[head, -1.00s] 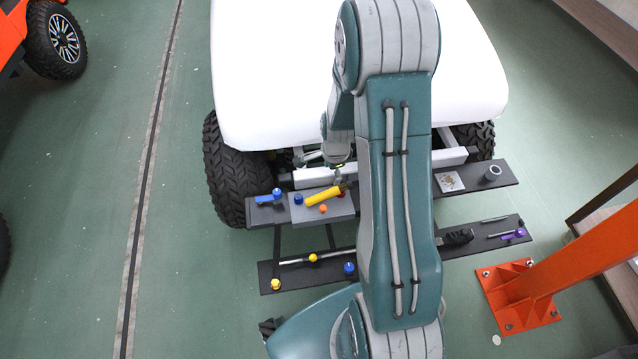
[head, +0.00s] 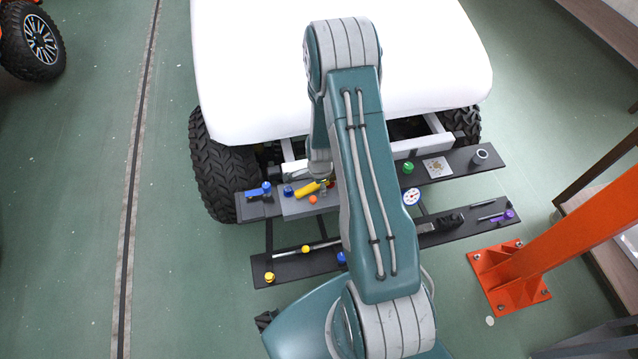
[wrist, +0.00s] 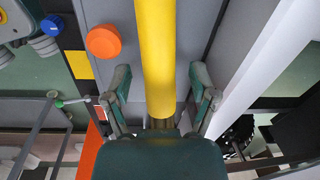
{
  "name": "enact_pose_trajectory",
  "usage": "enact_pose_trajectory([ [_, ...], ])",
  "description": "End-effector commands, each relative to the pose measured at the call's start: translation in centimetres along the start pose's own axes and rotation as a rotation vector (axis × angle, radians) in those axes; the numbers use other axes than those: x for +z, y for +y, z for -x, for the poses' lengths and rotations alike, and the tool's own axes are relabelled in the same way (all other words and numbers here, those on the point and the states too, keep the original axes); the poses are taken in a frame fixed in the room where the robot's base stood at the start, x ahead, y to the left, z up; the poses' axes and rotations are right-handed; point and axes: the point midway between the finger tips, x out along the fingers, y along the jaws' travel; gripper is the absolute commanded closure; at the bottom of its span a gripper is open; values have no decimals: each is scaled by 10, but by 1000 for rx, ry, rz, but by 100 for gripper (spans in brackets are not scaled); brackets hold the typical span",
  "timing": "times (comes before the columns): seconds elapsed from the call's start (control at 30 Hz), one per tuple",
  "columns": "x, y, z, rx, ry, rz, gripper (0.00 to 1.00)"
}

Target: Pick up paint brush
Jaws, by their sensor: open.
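A yellow cylinder (head: 308,190), like a thick handle, lies on a grey block on the upper shelf in the head view. It also fills the middle of the wrist view (wrist: 157,45). No bristles show, so I cannot tell whether it is the paint brush. My gripper (wrist: 160,78) is open, with one finger on each side of the cylinder and gaps between. In the head view my gripper is small and partly hidden at the cylinder's right end, below my wrist.
An orange cap (wrist: 103,41) sits close beside the cylinder. A blue knob (head: 288,191) and a blue tool (head: 257,190) lie to its left. A white dial gauge (head: 411,197), a green knob (head: 408,167) and a grey ring (head: 480,156) are to the right. A lower shelf (head: 300,268) holds small items.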

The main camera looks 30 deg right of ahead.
Motion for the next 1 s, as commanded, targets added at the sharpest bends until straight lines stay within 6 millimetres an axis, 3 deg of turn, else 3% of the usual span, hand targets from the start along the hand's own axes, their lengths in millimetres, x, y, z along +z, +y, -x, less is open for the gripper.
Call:
enact_pose_trajectory([
  [0.23, 0, -1, -2, -2, 0, 0, 26],
  [0.27, 0, -1, -2, -2, 0, 0, 30],
  [0.4, 0, 0, -2, -1, 0, 0, 93],
  [0.43, 0, 0, -2, -1, 0, 0, 100],
  [0.83, 0, 0, -1, -1, 0, 0, 100],
  [1.0, 0, -2, 9, -3, 0, 0, 100],
])
